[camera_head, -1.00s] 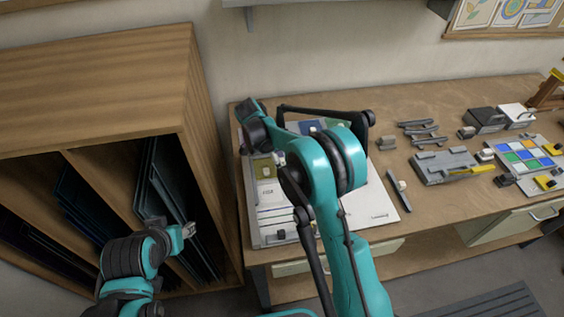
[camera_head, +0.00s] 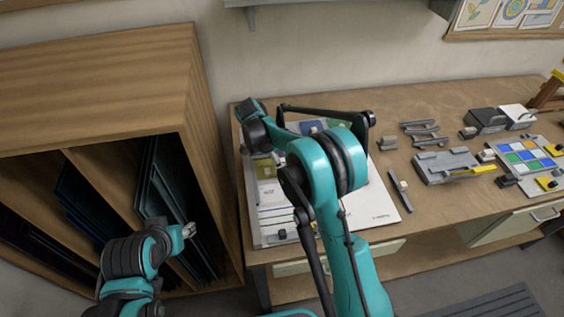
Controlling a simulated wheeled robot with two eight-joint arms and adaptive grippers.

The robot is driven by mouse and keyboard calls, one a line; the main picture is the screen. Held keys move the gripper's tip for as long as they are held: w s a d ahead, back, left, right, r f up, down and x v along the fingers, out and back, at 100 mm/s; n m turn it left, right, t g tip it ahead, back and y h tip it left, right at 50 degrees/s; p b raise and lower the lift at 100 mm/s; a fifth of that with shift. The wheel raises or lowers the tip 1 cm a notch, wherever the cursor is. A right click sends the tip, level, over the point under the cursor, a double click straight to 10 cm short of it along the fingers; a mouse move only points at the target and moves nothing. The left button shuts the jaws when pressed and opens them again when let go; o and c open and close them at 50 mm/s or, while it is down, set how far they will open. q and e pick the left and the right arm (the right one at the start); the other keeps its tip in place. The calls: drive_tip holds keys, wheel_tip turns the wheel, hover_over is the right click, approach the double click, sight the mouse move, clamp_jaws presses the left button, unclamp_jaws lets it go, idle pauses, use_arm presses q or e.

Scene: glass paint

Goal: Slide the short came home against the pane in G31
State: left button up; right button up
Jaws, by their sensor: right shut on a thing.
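The work board (camera_head: 380,206), white with a grey edge, lies at the left end of the bench. An olive-yellow pane (camera_head: 264,166) and a blue pane (camera_head: 312,127) show partly on it. My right gripper (camera_head: 256,139) is over the board's left side, by the olive pane. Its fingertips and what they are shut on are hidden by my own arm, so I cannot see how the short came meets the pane. My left gripper (camera_head: 189,230) hangs in front of the wooden rack, away from the board; its jaws are too small to read.
The rack (camera_head: 100,95) with dark sheets stands left of the bench (camera_head: 400,110). A thin grey bar (camera_head: 398,187) lies at the board's right edge. Grey strips (camera_head: 425,133), a grey block tool (camera_head: 445,164) and a tray of coloured squares (camera_head: 525,157) lie further right.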

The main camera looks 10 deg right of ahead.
drive_tip(key=shift+w+d+r, duration=0.15)
drive_tip(key=shift+w+d, duration=0.3)
drive_tip(key=shift+w, duration=0.25)
drive_tip(key=shift+o, duration=0.2)
drive_tip(key=shift+w+d+f, duration=0.1)
drive_tip(key=shift+w+f, duration=0.1)
drive_tip(key=shift+w, duration=0.05)
drive_tip(key=shift+s+g, duration=0.1)
drive_tip(key=shift+g, duration=0.3)
drive_tip(key=shift+s+a+f+b, duration=0.3)
drive_tip(key=shift+f+b, duration=0.1)
drive_tip(key=shift+f, duration=0.1)
